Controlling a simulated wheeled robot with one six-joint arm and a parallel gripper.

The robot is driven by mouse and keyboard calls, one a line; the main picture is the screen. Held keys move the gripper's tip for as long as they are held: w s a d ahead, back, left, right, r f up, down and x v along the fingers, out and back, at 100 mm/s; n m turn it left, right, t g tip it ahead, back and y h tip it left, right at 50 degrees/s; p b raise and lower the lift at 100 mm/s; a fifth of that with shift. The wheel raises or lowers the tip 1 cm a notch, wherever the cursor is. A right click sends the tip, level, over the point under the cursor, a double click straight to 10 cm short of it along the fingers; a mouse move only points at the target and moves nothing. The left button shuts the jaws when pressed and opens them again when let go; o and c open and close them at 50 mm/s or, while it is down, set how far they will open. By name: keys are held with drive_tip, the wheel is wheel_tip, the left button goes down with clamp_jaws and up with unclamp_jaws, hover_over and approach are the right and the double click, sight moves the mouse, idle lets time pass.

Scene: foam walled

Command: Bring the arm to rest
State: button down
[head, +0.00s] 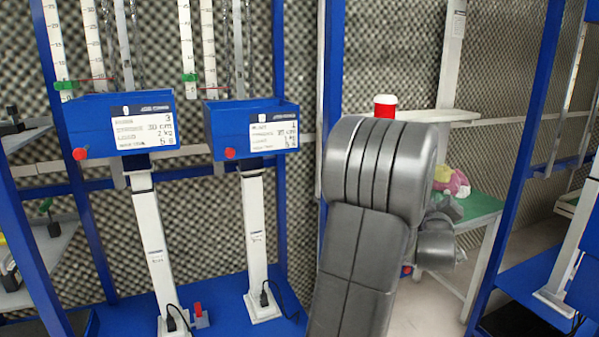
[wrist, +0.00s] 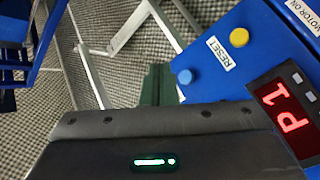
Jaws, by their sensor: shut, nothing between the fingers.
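My arm (head: 370,210) stands in the middle of the head view, a grey bulky link with a bent joint at the top. My gripper's fingers are hidden behind or beside it there. In the wrist view my gripper (wrist: 159,72) shows as two dark green fingers side by side, shut and empty. They stick out from a dark grey body with a green light.
Two blue boxes with labels (head: 138,125) (head: 252,128) stand on white columns at left. A red and white object (head: 385,106) shows just above my arm. A green-topped table (head: 480,210) stands behind it. The wrist view shows a blue panel (wrist: 235,75) close right of the fingers.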

drive_tip(key=shift+f+b, duration=0.15)
drive_tip(key=shift+b, duration=0.55)
drive_tip(key=p, duration=0.5)
drive_tip(key=shift+r, duration=0.4)
drive_tip(key=shift+s+p, duration=0.15)
drive_tip(key=shift+p, duration=0.45)
